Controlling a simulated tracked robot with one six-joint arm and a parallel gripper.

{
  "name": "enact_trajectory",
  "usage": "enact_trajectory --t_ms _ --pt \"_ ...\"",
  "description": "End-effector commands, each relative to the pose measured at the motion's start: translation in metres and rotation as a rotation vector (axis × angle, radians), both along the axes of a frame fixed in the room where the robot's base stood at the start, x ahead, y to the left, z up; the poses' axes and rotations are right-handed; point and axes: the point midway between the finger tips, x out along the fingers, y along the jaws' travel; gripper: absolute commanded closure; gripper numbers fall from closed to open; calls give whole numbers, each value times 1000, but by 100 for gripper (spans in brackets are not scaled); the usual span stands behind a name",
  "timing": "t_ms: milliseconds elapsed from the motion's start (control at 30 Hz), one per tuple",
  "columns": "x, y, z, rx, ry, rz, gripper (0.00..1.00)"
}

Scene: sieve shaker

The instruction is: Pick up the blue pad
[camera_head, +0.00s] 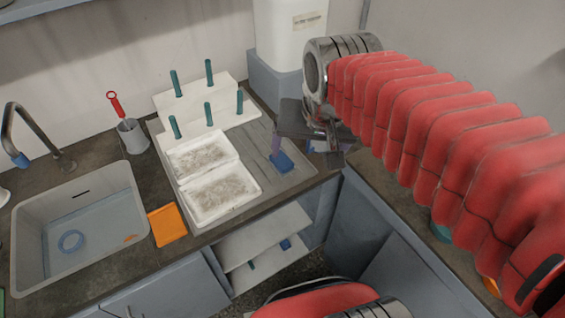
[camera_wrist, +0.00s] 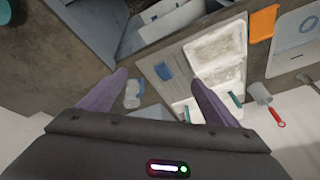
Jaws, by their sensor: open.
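The blue pad (camera_head: 283,162) lies on the grey ridged board to the right of the white trays. It also shows in the wrist view (camera_wrist: 163,71), small and beyond the fingertips, between the two fingers. My gripper (camera_head: 293,147) is open with its purple fingers pointing down; in the head view one finger overlaps the pad's upper edge. In the wrist view my gripper (camera_wrist: 157,85) has nothing between its fingers, and the pad looks some way below. Whether a finger touches the pad cannot be told.
White trays (camera_head: 215,193) with grainy contents stand left of the pad, with a white rack (camera_head: 195,104) of teal pegs behind. An orange pad (camera_head: 167,225) lies beside the sink (camera_head: 115,200). A cup (camera_head: 133,137) holds a red-handled tool. A white container (camera_head: 285,40) stands at the back.

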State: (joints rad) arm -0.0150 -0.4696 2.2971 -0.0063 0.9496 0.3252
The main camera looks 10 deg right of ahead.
Motion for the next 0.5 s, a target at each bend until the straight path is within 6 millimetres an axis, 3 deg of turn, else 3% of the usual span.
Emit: enact_trajectory --t_ms 500 --pt "80 0 -19 97 139 -319 12"
